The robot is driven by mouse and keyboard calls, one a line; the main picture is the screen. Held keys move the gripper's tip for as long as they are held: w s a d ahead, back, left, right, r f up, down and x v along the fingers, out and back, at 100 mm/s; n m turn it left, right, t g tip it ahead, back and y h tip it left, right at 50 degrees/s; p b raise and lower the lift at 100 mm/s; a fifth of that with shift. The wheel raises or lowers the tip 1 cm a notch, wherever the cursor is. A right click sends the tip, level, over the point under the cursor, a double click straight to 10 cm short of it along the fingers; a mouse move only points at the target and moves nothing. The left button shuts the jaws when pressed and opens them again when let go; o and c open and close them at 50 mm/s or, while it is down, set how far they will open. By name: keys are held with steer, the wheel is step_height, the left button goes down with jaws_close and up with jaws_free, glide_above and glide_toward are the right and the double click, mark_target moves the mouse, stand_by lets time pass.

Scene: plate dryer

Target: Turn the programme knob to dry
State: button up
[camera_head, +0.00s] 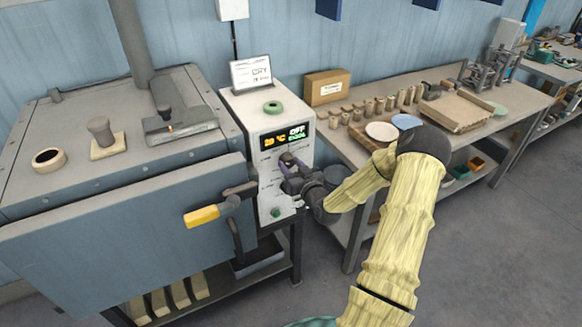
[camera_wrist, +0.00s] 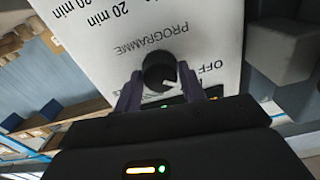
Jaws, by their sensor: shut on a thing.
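The programme knob (camera_wrist: 159,70) is a round black knob with a pale pointer mark on the white control panel (camera_wrist: 95,30). The word PROGRAMME is printed beside it, with OFF and minute labels around it. My gripper (camera_wrist: 160,92) has its two purple-grey fingers on either side of the knob, shut on it. The display (camera_head: 286,136) shows 20 °C and OFF in lit letters.
A grey dryer cabinet (camera_head: 100,220) with a yellow-handled latch (camera_head: 202,216) stands left of the control box. A green button (camera_head: 276,212) is low on the box. A workbench (camera_head: 355,155) with plates and small pots stands right. Open floor lies at lower right.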

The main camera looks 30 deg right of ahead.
steer(key=m+b, duration=0.1)
steer(key=m, duration=0.5)
steer(key=shift+m, duration=0.3)
stand_by(0.4)
steer(key=o, duration=1)
steer(key=shift+c, duration=0.2)
steer(key=shift+s, duration=0.1)
steer(key=s+p, duration=0.2)
steer(key=s, duration=1.5)
steer(key=shift+d+p, duration=0.3)
steer(key=shift+d, duration=0.05)
steer(key=shift+s, duration=0.1)
